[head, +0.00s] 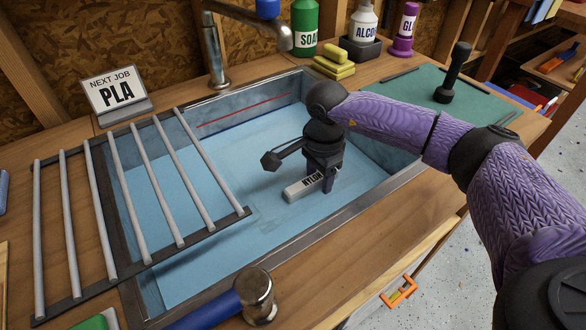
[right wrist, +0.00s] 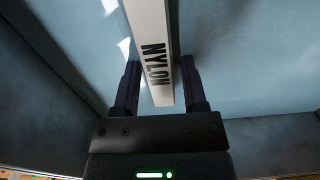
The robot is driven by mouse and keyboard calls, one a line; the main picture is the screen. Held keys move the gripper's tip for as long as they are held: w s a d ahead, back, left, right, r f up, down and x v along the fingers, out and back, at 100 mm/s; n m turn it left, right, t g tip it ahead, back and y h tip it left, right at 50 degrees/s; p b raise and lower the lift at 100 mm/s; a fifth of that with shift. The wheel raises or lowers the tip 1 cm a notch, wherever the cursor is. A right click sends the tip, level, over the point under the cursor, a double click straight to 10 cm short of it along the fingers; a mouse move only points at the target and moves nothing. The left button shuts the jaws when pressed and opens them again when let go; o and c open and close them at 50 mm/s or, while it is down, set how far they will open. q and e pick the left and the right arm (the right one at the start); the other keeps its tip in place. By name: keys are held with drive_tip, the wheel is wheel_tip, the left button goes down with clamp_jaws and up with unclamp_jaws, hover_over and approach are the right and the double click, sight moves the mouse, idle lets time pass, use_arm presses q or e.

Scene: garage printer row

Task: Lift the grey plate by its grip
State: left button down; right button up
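A light grey bar marked NYLON (head: 303,187) lies in the blue-lined sink and appears to be the plate's grip. In the right wrist view the bar (right wrist: 155,60) runs up from between my fingers. A wider plate body is not clearly distinguishable. My right gripper (head: 327,182) points down into the sink at the bar's right end. Its two fingers (right wrist: 159,85) stand on either side of the bar's end, with a narrow gap showing on the right side, so it looks open around it. My left gripper is not in view.
The sink (head: 350,240) has a raised rim, and a barred rack (head: 150,190) covers its left part. A tap (head: 215,50) stands behind. A blue-handled tool (head: 255,295) lies at the front edge. Bottles, yellow sponges (head: 335,66) and a green mat (head: 425,92) are beyond.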

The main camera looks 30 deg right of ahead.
clamp_jaws()
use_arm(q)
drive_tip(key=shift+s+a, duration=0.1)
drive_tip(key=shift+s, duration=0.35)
